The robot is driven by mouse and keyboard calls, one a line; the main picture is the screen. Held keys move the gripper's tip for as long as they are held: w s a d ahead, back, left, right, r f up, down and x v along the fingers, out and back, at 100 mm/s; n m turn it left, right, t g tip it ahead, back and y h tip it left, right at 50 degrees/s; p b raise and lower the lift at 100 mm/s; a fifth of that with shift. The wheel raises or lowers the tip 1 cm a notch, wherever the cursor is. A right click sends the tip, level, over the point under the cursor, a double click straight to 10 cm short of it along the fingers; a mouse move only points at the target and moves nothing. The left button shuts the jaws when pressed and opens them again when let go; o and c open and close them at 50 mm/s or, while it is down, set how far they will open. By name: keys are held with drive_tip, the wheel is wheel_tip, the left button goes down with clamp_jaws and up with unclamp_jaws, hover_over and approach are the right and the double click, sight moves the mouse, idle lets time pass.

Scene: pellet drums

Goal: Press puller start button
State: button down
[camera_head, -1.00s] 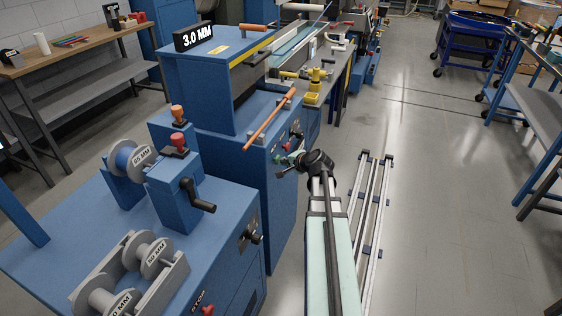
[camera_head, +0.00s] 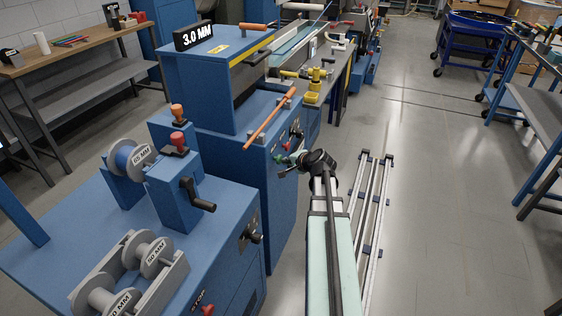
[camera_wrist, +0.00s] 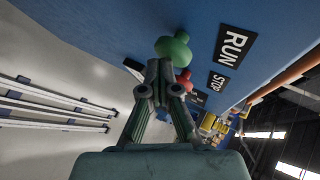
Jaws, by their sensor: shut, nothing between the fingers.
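The green button (camera_wrist: 173,47), a rounded knob, stands out from the blue machine face beside the RUN label (camera_wrist: 234,46) in the wrist view. A red button (camera_wrist: 184,82) sits beside the STOP label (camera_wrist: 217,82), partly hidden behind my fingers. My gripper (camera_wrist: 159,68) is shut and empty, its fingertips close to the green button. I cannot tell whether they touch it. In the head view my gripper (camera_head: 282,173) is small and dark at the side of the blue machine (camera_head: 230,100) with the 3.0 MM sign.
An orange bar (camera_head: 269,119) slants across the machine above the buttons. A blue spool machine (camera_head: 225,235) with black knobs stands in front of it. White floor rails (camera_head: 372,205) run right of my arm. Open floor lies further right.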

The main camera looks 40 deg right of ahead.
drive_tip(key=shift+s+d, duration=0.3)
drive_tip(key=shift+s, duration=0.25)
drive_tip(key=shift+s+d+b, duration=0.35)
drive_tip(key=shift+s+d, duration=0.35)
drive_tip(key=shift+s, duration=0.35)
drive_tip(key=shift+s+d+b, duration=0.3)
drive_tip(key=shift+s+d, duration=0.4)
drive_tip(key=shift+s, duration=0.35)
